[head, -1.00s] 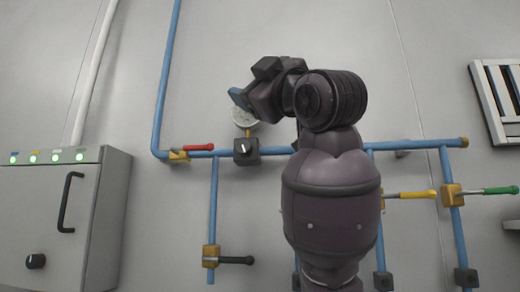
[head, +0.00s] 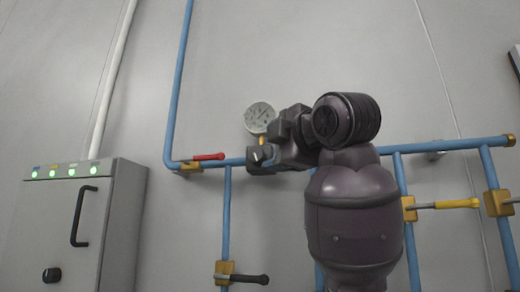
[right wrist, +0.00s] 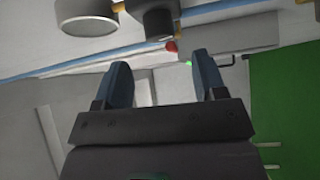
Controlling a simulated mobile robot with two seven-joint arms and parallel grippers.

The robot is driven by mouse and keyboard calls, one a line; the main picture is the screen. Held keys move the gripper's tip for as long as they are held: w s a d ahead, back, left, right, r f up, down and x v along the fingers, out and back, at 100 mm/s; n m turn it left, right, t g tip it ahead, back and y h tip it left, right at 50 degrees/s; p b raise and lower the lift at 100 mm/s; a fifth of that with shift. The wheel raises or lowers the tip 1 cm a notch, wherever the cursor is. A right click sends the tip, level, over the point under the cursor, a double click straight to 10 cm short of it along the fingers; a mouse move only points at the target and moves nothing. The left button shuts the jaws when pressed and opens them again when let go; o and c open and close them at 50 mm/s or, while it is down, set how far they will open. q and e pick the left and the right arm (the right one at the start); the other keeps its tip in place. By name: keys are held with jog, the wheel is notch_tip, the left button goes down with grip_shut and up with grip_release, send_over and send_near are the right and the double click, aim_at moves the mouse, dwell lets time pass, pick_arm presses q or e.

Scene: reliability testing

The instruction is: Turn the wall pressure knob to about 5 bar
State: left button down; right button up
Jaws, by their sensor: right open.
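The pressure knob (head: 259,156) is a dark regulator on the blue wall pipe, with a light pointer mark on its face. A round white gauge (head: 259,118) sits just above it; its reading is too small to tell. My right gripper (right wrist: 162,82) is open and empty. In the head view its wrist is just right of the knob, and its fingers are hidden or hard to make out. In the right wrist view the dark knob (right wrist: 158,22) lies beyond the fingertips, apart from them, with the gauge (right wrist: 88,17) to its left. My left gripper is not in view.
A red-handled valve (head: 207,157) is left of the knob on the same pipe. A black-handled valve (head: 240,277) is below, and a yellow-handled one (head: 455,204) to the right. A grey cabinet (head: 120,225) with green lights stands at left. The wall above the pipe is clear.

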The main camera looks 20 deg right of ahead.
aim_at(257, 155)
jog(key=p+x, duration=0.1)
jog(key=x, duration=0.4)
jog(key=shift+r, duration=0.1)
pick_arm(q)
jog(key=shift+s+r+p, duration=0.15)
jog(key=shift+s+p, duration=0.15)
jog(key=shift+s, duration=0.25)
pick_arm(e)
jog(key=shift+w+a, duration=0.15)
jog(key=shift+w, duration=0.4)
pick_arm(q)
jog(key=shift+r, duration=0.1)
pick_arm(e)
jog(key=shift+c, duration=0.3)
jog(key=c, duration=0.9)
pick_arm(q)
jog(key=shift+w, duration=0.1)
pick_arm(e)
jog(key=shift+o, duration=0.2)
